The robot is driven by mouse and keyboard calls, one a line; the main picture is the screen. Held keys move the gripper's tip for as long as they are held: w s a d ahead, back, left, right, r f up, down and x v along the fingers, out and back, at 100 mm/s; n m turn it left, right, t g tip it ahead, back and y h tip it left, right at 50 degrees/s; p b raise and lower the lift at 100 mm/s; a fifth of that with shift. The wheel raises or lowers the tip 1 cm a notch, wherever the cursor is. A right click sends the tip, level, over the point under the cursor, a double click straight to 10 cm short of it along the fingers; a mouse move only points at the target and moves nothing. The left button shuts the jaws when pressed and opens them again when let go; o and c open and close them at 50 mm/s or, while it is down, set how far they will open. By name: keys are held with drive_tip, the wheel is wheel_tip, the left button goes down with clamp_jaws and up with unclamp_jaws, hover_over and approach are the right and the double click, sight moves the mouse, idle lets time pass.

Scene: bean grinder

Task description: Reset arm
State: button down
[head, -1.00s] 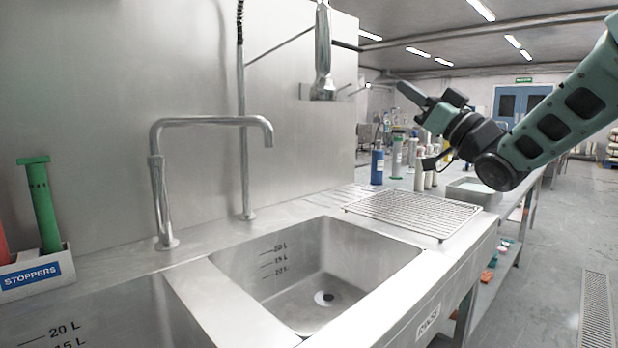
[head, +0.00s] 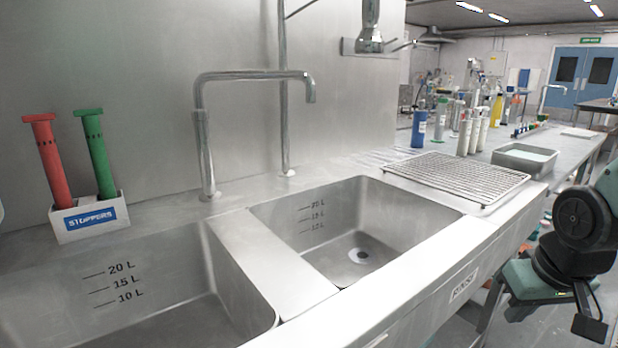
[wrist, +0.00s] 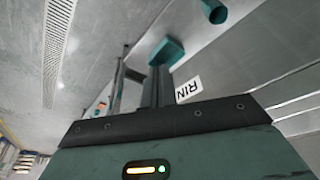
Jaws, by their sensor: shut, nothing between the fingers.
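My arm is folded low at the right edge of the head view, beside the front of the steel counter. The green hand of my gripper (head: 532,283) is below the counter's top, outside its front edge. In the wrist view my gripper (wrist: 165,52) shows from behind, with its dark fingers close together and teal at the end. It is shut and empty. The fingertips are hard to make out in the head view.
The counter holds a rinse sink (head: 360,255), a tap (head: 205,150), a wire rack (head: 460,178), a grey tray (head: 525,160) and several bottles. A stopper holder (head: 90,217) with red and green stoppers stands at left. Floor is open at right.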

drive_tip(key=s+a+r+n+g, duration=0.1)
drive_tip(key=s+a+n+g, duration=0.5)
drive_tip(key=s+a, duration=1.05)
wheel_tip(320, 180, up, 19)
drive_tip(key=w+a+n+t+p, duration=0.1)
drive_tip(key=a+t+p, duration=0.1)
drive_tip(key=p, duration=1.6)
drive_tip(key=shift+n+y+p, duration=0.3)
drive_tip(key=shift+w+a, duration=0.1)
